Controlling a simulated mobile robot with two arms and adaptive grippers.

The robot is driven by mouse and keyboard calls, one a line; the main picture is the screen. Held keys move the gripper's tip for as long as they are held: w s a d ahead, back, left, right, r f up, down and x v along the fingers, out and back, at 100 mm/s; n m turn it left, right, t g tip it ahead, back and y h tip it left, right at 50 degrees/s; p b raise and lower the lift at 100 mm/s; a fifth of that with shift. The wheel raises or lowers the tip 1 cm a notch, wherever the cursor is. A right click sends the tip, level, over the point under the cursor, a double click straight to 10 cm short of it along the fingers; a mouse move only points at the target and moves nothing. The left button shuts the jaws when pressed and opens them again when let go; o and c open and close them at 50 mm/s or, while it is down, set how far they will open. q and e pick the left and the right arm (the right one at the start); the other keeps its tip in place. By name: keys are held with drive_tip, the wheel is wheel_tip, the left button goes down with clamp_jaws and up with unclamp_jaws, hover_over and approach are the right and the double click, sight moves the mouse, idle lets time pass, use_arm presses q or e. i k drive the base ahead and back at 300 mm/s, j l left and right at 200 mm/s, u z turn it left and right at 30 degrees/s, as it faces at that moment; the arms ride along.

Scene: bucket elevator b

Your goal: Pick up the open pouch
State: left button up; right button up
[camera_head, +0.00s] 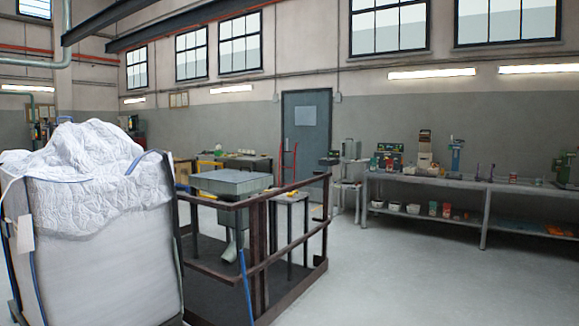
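I cannot make out an open pouch in the head view. Several small items stand on the long workbench (425,184) at the right, too small to tell apart, and none is clearly a pouch. Neither of my grippers shows in the view.
A large white bulk bag (95,240) fills the left foreground. Beside it a brown railing (285,250) encloses a platform with a grey metal hopper (230,182). A blue-grey door (306,131) is in the back wall. The grey floor (430,280) at right is clear.

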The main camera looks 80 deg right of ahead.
sight(389, 162)
drive_tip(key=z, duration=3.4)
